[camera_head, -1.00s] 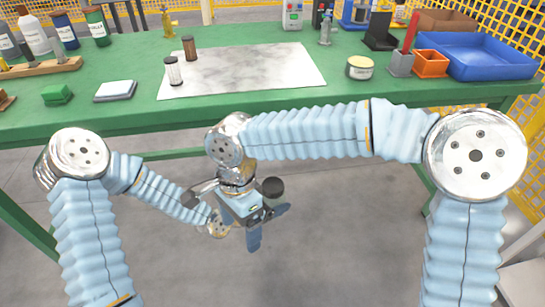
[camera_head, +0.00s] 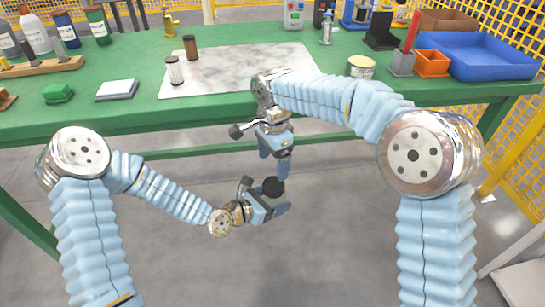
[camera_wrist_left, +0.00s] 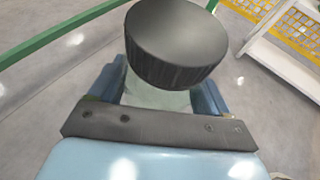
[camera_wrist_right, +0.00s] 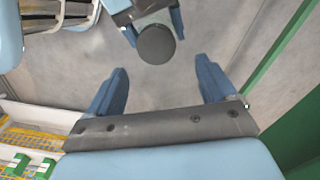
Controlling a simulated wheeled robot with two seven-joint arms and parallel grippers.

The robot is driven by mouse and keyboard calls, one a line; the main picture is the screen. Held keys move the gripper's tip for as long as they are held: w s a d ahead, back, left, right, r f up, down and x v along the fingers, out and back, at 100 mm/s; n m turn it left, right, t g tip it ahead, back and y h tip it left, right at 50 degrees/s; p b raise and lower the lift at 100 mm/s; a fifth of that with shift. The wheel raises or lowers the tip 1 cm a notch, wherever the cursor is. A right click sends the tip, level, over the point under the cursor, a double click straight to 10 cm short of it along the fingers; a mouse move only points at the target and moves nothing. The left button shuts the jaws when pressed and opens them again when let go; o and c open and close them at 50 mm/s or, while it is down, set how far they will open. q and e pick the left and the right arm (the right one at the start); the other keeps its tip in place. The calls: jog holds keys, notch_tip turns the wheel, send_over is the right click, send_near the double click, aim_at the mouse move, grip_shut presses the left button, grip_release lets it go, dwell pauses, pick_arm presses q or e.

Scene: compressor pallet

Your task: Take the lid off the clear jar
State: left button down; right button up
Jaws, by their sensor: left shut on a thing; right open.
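The clear jar (camera_wrist_left: 155,95) is in my left gripper (camera_head: 277,208), below the table's front edge. Its wide black lid (camera_head: 273,187) sits on top and also shows large in the left wrist view (camera_wrist_left: 173,42). The left fingers are shut around the jar body below the lid, and hide most of the jar in the head view. My right gripper (camera_head: 274,172) is open and empty, just beyond and above the lid, fingers pointing down. In the right wrist view, the lid (camera_wrist_right: 156,44) shows beyond the gap between its open fingers (camera_wrist_right: 162,80), apart from them.
The green table (camera_head: 225,105) stands behind both grippers. It holds a pale mat (camera_head: 240,65) with two small jars (camera_head: 175,72) (camera_head: 190,47), a tin (camera_head: 360,67), an orange bin (camera_head: 431,64) and a blue tray (camera_head: 490,70). The floor under the grippers is clear.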

aim_at(273, 182)
notch_tip(273, 182, down, 7)
jog(key=shift+f, duration=0.1)
dwell(0.3)
